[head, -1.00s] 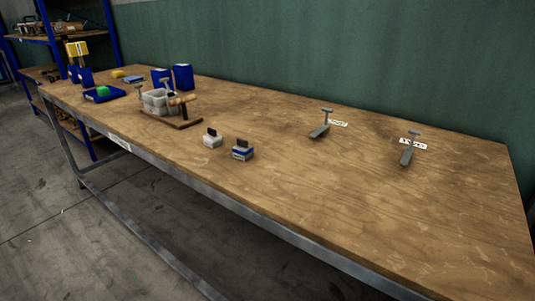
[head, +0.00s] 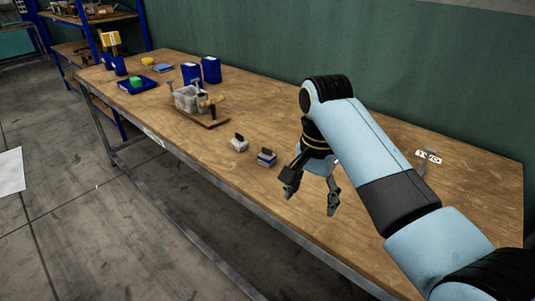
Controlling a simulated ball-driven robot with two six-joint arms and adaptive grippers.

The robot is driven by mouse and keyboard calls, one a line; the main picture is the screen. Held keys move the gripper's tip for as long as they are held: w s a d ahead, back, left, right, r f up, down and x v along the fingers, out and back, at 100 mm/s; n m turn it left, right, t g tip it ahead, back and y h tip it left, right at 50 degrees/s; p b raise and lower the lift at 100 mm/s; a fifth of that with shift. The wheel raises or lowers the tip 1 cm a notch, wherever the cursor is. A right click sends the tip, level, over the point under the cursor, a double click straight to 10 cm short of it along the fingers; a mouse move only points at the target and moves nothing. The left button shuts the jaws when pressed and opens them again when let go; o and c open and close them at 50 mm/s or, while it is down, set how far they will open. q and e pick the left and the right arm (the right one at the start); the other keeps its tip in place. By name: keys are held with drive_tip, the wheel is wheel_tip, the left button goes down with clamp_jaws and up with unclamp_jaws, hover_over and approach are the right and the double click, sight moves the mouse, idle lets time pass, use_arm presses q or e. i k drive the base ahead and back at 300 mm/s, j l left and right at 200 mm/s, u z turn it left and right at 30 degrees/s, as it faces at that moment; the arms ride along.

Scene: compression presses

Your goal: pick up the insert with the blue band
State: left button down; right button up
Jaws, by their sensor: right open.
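My left gripper is not in view.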

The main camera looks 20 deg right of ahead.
sight(266, 158)
drive_tip(key=i, duration=1)
